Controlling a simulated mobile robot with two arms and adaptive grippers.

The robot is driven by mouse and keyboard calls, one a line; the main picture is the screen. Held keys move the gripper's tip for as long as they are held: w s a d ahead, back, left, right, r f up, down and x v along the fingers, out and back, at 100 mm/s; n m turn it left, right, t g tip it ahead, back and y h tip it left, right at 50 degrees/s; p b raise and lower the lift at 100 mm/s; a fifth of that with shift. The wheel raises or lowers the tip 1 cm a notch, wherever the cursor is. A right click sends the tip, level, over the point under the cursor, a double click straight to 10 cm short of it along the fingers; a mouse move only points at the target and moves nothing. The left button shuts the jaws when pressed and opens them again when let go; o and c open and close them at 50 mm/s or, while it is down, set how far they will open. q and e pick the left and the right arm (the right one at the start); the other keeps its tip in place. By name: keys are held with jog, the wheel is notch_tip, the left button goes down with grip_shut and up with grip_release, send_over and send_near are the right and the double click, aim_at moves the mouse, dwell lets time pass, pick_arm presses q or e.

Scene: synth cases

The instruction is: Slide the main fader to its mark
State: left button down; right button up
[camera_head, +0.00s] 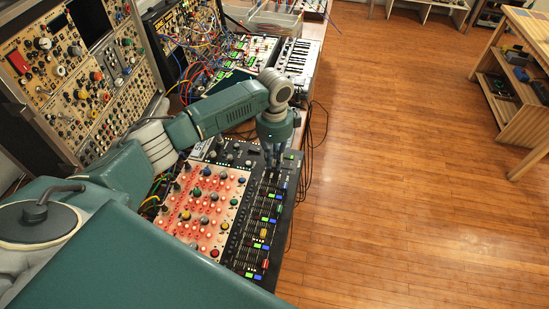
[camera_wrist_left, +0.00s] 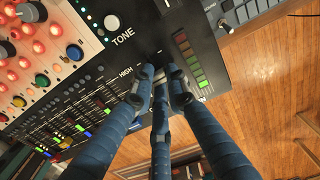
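The black mixer panel (camera_head: 247,246) carries several slots with coloured caps. My left gripper (camera_head: 272,160) is down at its far end. In the left wrist view, the three blue fingers of this gripper (camera_wrist_left: 160,88) are drawn close together at the panel, around a small greyish cap, the main fader (camera_wrist_left: 158,91), which is mostly hidden by the fingertips. A label ending in "N" shows beside the right finger. A small pale mark (camera_wrist_left: 159,52) lies on the black panel beyond the fingertips. I cannot tell whether it is the fader's mark. My right gripper is out of view.
A lit red panel with knobs (camera_head: 203,222) adjoins the slots. A level meter (camera_wrist_left: 188,60) and a white TONE knob (camera_wrist_left: 112,22) are close to the fingers. Patch cables (camera_head: 200,52) and a small keyboard (camera_head: 298,58) lie beyond. The wooden floor (camera_head: 400,150) at right is clear.

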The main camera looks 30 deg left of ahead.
aim_at(292, 169)
pick_arm(q)
jog(key=shift+d+r+p, duration=0.1)
jog(key=shift+d+p, duration=0.2)
jog(key=shift+d, duration=0.15)
jog(key=d, duration=0.2)
jog(key=w+d+p, duration=0.1)
jog(key=d, duration=0.1)
jog(key=shift+w+d, duration=0.1)
jog(key=shift+d, duration=0.15)
jog(key=c, duration=1.9)
grip_release()
jog(key=shift+o, duration=1.3)
jog(key=shift+d, duration=0.1)
